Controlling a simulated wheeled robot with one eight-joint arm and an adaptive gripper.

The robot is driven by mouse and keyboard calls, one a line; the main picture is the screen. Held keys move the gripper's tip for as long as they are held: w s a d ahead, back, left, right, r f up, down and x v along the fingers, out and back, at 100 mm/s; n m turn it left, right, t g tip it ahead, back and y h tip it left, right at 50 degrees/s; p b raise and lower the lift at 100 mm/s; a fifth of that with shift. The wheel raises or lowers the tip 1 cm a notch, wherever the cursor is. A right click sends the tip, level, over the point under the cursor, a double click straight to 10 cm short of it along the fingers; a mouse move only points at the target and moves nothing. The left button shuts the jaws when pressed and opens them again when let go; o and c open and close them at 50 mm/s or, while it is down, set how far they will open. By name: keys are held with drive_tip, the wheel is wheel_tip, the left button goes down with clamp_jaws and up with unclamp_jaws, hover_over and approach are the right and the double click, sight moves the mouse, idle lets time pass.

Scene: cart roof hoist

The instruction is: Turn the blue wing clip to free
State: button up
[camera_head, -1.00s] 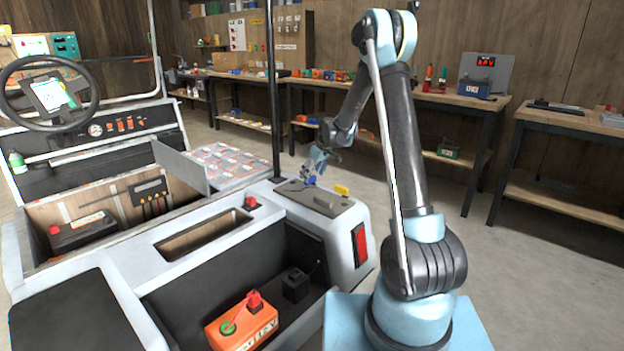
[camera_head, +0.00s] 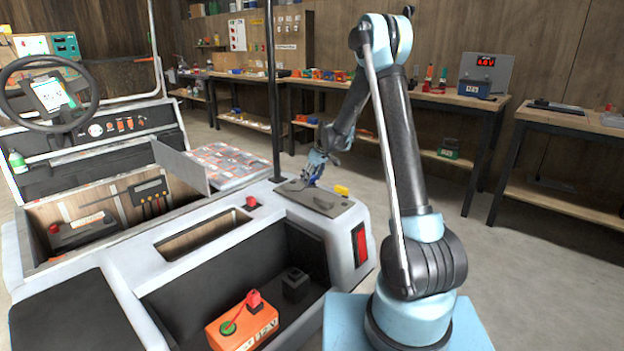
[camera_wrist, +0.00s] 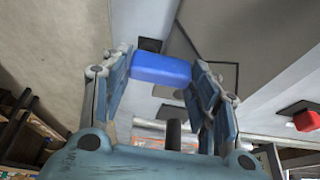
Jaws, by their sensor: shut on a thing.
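The blue wing clip (camera_wrist: 162,68) is a bright blue block between my two fingers in the wrist view, near the dark plate. My gripper (camera_wrist: 160,72) has a finger on either side of it and is shut on it. In the head view my gripper (camera_head: 311,181) points down at the dark plate (camera_head: 292,187) on the cart's rear corner. There the clip is mostly hidden by my fingers, so I cannot tell its exact turn angle.
A yellow block (camera_head: 342,190) sits at the plate's right edge. A red knob (camera_head: 251,202) stands to the left, and a black post (camera_head: 273,120) rises close behind. An orange battery (camera_head: 242,322) lies in the open bay below.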

drive_tip(key=m, duration=0.2)
drive_tip(key=m+t+h, duration=0.1)
drive_tip(key=m, duration=0.1)
drive_tip(key=shift+w+a, duration=0.1)
drive_tip(key=shift+a, duration=0.3)
drive_tip(key=m, duration=0.1)
drive_tip(key=m+h, duration=0.1)
drive_tip(key=m, duration=0.1)
drive_tip(key=m+h, duration=0.1)
drive_tip(key=m, duration=0.1)
drive_tip(key=shift+w+a+t, duration=0.25)
drive_tip(key=shift+w+t, duration=0.1)
drive_tip(key=shift+t, duration=0.05)
drive_tip(key=m+h, duration=0.1)
drive_tip(key=m, duration=0.1)
drive_tip(key=w+m+h, duration=0.1)
drive_tip(key=m, duration=0.2)
drive_tip(key=shift+m, duration=0.3)
drive_tip(key=shift+w+m+g+h, duration=0.2)
drive_tip(key=shift+m+g+h, duration=0.45)
drive_tip(key=shift+m, duration=1.05)
drive_tip(key=o, duration=1.1)
drive_tip(key=shift+c, duration=0.2)
